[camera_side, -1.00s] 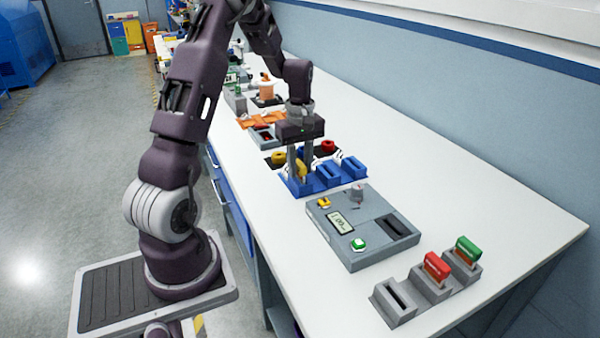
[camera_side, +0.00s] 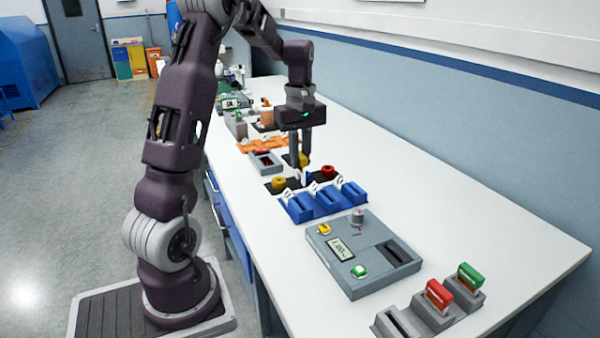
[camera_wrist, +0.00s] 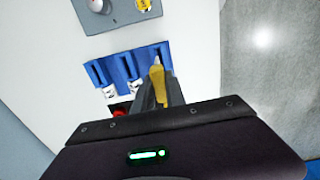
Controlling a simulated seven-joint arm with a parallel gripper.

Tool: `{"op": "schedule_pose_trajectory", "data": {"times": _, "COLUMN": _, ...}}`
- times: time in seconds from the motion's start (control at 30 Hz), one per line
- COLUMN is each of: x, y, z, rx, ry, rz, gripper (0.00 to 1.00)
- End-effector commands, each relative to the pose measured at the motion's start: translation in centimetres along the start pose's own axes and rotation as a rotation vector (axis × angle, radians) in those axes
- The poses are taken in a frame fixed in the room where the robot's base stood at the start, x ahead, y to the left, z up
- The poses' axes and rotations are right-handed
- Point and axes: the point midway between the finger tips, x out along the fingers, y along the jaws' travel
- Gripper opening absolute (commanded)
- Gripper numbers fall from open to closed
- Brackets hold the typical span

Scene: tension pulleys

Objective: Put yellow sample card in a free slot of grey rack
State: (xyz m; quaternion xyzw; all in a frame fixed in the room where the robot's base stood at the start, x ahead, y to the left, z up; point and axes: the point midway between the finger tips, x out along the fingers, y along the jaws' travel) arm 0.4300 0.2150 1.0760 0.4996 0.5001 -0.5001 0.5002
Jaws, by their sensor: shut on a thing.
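The yellow sample card (camera_wrist: 158,82) is between the fingers of my gripper (camera_wrist: 162,85), which is shut on it. In the side view my gripper (camera_side: 301,163) points down, with the card (camera_side: 303,159) partly hidden by the fingers. It is held above and behind the blue rack (camera_side: 326,203). The grey rack (camera_side: 433,316) is at the front right of the bench, cut by the lower picture edge. Its nearest slot (camera_side: 400,324) is empty. A red card (camera_side: 438,293) stands in the middle slot and a green card (camera_side: 470,275) in the far one.
A grey device (camera_side: 362,256) with a display, buttons and a dark slot stands between the blue and grey racks. A red round part (camera_side: 328,171) and a yellow one (camera_side: 279,183) sit behind the blue rack. The bench's right side is clear.

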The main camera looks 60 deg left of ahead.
Motion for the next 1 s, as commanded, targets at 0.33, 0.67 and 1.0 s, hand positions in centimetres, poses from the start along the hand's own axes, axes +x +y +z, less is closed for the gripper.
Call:
{"op": "schedule_pose_trajectory", "data": {"times": 0.33, "x": -0.5, "y": 0.1, "z": 0.0, "rx": 0.000, "ry": 0.002, "rz": 0.002, "gripper": 0.00}}
{"op": "schedule_pose_trajectory", "data": {"times": 0.67, "x": -3.0, "y": 0.1, "z": -0.1, "rx": 0.000, "ry": 0.002, "rz": 0.002, "gripper": 0.00}}
{"op": "schedule_pose_trajectory", "data": {"times": 1.0, "x": -5.1, "y": 0.0, "z": 0.0, "rx": 0.001, "ry": 0.001, "rz": 0.001, "gripper": 0.00}}
